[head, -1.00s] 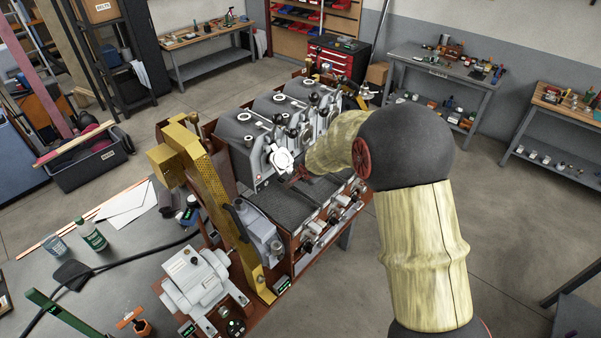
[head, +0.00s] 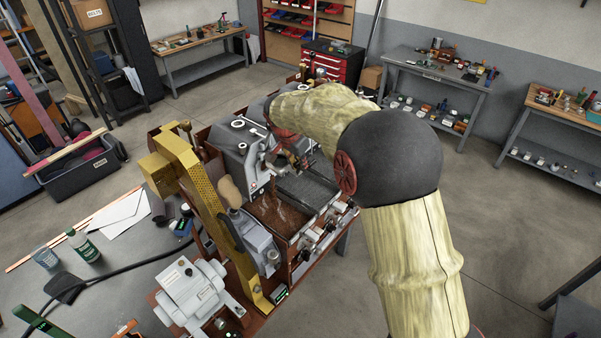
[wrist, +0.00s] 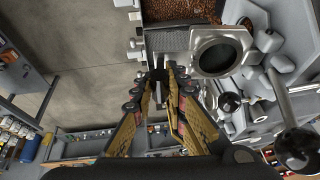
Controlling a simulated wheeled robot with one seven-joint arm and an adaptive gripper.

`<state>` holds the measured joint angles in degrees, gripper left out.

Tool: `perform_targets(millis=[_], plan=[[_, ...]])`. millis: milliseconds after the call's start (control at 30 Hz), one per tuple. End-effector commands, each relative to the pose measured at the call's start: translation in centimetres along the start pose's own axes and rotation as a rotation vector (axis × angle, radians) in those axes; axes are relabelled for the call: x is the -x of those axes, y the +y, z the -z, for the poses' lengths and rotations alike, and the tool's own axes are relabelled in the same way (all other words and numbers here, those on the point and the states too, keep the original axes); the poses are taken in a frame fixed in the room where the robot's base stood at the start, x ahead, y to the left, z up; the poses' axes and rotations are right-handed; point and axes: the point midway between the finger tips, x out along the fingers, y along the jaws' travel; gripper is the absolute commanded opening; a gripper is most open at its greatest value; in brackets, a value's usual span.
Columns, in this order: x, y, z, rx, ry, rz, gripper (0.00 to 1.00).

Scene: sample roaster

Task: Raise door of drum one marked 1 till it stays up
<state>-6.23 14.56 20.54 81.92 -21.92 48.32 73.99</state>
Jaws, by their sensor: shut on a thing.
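The roaster's nearest drum (head: 228,137) is a grey housing in the head view; I take it as drum one, but no number 1 is legible. In the wrist view, a grey door with a round dark window (wrist: 217,52) lies just right of my gripper (wrist: 160,76). The yellow-sided fingers are close together, with a small grey piece between the tips, seemingly the door's handle. In the head view my forearm hides most of the gripper and the other drums. Brown beans (head: 278,215) lie in the tray below the nearest drum.
A yellow perforated guard (head: 200,185) stands left of the drums. In the wrist view, levers with black ball knobs (wrist: 230,102) stand close right of the fingers. A grey bench (head: 100,270) is at the front left. The floor on the right is open.

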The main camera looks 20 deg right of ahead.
Motion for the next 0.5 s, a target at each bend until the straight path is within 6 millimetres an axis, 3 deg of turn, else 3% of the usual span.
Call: perform_targets(millis=[500], plan=[[3.1, -1.8, 1.4, -0.006, 0.006, 0.013, 0.0]])
